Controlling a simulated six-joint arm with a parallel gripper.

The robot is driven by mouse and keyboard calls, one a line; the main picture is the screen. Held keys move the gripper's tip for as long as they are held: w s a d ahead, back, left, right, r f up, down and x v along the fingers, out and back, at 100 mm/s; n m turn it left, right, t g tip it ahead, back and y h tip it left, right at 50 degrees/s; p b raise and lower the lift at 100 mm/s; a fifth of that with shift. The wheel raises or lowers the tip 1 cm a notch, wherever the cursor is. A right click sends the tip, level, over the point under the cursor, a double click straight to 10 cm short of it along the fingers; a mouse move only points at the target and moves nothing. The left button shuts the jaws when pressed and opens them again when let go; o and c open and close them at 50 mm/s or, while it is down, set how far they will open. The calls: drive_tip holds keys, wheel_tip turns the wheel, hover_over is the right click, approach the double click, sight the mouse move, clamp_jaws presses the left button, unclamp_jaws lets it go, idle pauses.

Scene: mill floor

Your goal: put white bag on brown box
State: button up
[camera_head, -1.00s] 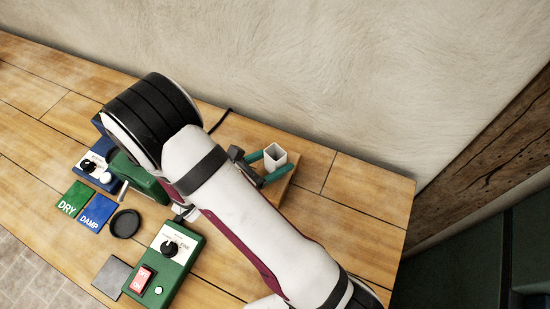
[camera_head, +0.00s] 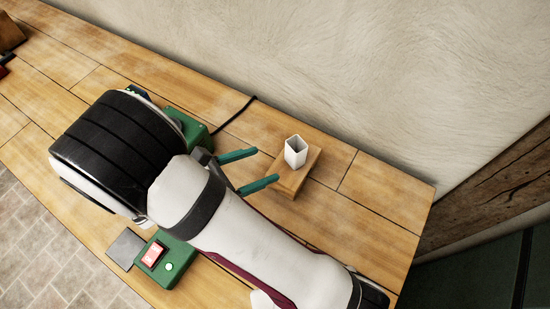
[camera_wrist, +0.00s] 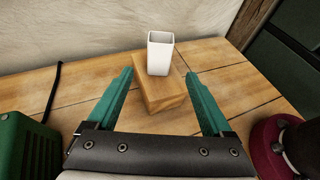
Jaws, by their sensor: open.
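The white bag (camera_head: 296,151) is a small upright open-topped white container. It stands on the brown box (camera_head: 288,184), a low wooden block near the back of the bench. In the wrist view the white bag (camera_wrist: 160,53) rests toward the far end of the brown box (camera_wrist: 160,97). My gripper (camera_head: 263,165) is open, its two green fingers apart and empty. In the wrist view the fingers (camera_wrist: 160,78) point toward the box, with the bag ahead of and between them, not visibly touched.
A green device (camera_head: 190,129) with a black cable (camera_head: 236,115) stands left of my gripper. A green control box (camera_head: 165,258) with a red switch and a grey plate (camera_head: 125,249) are near the front edge. The wall is behind; the bench right of the box is clear.

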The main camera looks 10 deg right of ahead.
drive_tip(key=s+d+r+m+g+y, duration=0.45)
drive_tip(key=s+d+m+g, duration=0.35)
drive_tip(key=m, duration=0.5)
drive_tip(key=s+a+r+m+t+y, duration=0.2)
drive_tip(key=s+a+r+m+y, duration=0.2)
drive_tip(key=s+m+y, duration=0.4)
drive_tip(key=a+m+y, duration=0.1)
drive_tip(key=m, duration=0.6)
drive_tip(key=shift+s+r+t+y, duration=0.15)
drive_tip(key=shift+r+t+y, duration=0.05)
drive_tip(key=shift+t+y, duration=0.2)
drive_tip(key=shift+a, duration=0.1)
